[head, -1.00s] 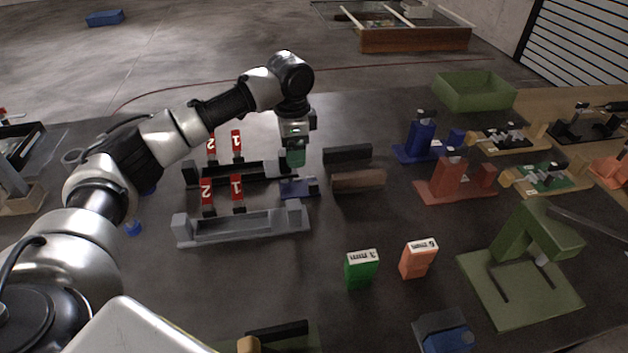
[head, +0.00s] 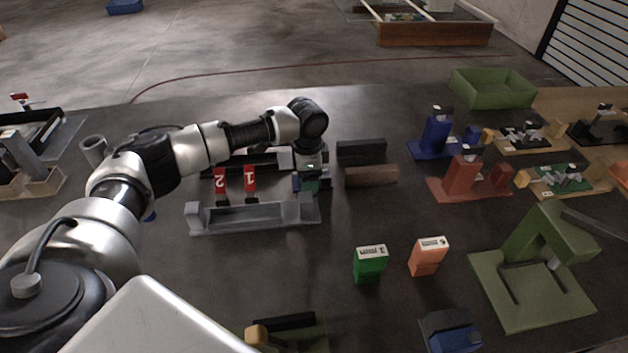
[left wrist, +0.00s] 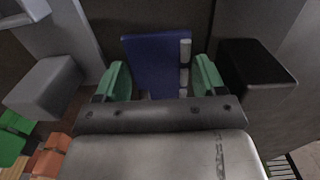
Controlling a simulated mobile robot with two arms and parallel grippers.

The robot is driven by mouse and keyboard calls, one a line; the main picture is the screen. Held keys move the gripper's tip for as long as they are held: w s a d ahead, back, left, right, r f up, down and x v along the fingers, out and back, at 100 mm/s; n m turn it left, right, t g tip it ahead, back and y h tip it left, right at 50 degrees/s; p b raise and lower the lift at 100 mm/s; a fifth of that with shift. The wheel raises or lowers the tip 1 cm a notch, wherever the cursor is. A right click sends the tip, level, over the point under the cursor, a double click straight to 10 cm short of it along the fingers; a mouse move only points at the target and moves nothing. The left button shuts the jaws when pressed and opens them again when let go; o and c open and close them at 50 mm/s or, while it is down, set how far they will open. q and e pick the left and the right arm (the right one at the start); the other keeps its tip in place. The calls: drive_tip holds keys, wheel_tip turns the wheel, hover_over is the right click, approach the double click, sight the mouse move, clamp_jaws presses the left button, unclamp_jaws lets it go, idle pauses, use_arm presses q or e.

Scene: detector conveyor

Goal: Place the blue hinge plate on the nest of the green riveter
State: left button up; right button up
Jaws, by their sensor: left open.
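The blue hinge plate (left wrist: 152,62) lies flat between the two green fingertips of my left gripper (left wrist: 161,80) in the left wrist view, with pale hinge knuckles along its right edge. The fingers stand apart on either side of it; a small gap shows at least on the right. In the head view my left gripper (head: 308,186) is low over the plate and hides most of it, just behind the grey rack's right end. The green riveter (head: 547,236) stands at the right on a flat green base (head: 497,300). Its nest is not clear to see. My right gripper is not in view.
The grey rack (head: 255,218) with red number tags is close in front of my left gripper. Black and brown blocks (head: 371,176) stand to its right.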

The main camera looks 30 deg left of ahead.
use_arm(q)
drive_tip(key=c, duration=0.8)
drive_tip(key=shift+o, duration=0.2)
drive_tip(key=shift+r, duration=0.1)
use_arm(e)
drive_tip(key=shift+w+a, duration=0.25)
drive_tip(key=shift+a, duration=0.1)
use_arm(q)
drive_tip(key=shift+r, duration=0.1)
